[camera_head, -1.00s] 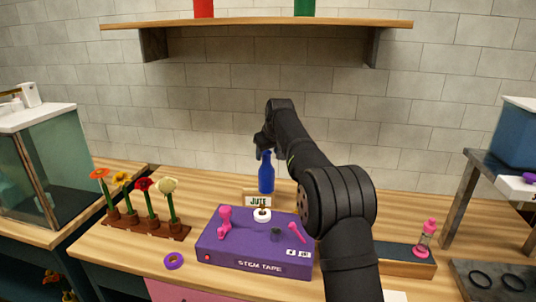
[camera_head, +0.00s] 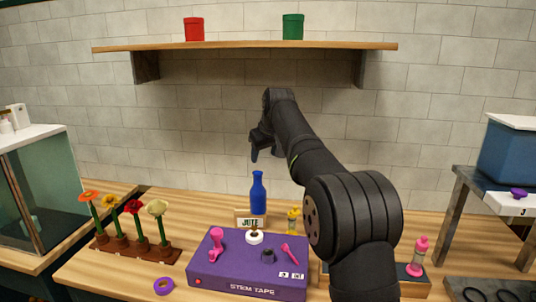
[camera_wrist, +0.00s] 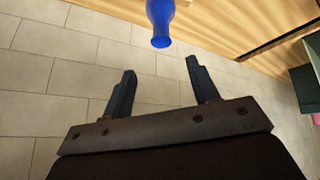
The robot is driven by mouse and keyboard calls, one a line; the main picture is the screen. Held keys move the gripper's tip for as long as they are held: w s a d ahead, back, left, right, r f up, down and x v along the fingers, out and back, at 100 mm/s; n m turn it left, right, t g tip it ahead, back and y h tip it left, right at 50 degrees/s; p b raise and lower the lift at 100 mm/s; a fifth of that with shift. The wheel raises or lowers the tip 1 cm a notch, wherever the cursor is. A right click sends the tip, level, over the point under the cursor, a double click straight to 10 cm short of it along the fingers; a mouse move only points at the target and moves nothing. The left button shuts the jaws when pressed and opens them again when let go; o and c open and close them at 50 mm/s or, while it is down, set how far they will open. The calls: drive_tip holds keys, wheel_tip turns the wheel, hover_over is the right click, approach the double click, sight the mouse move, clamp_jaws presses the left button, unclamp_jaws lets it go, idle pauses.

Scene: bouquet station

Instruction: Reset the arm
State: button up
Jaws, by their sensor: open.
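My gripper (camera_head: 264,150) is raised above the back of the workbench, to the upper side of the blue bottle (camera_head: 258,194). In the wrist view my gripper (camera_wrist: 160,85) has its two dark fingers spread apart with nothing between them. The blue bottle also shows in the wrist view (camera_wrist: 160,22), beyond the fingertips and apart from them. It stands upright behind the JUTE sign (camera_head: 250,222).
A purple STEM TAPE box (camera_head: 215,268) holds pink tools and a white roll. Left of it, several flowers stand in a brown rack (camera_head: 150,252). A pink bottle (camera_head: 419,252) stands right.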

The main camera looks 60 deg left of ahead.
sight(259, 172)
drive_tip(key=shift+f, duration=0.1)
drive_tip(key=x, duration=1.2)
drive_tip(key=shift+r, duration=1.55)
drive_tip(key=shift+f, duration=0.15)
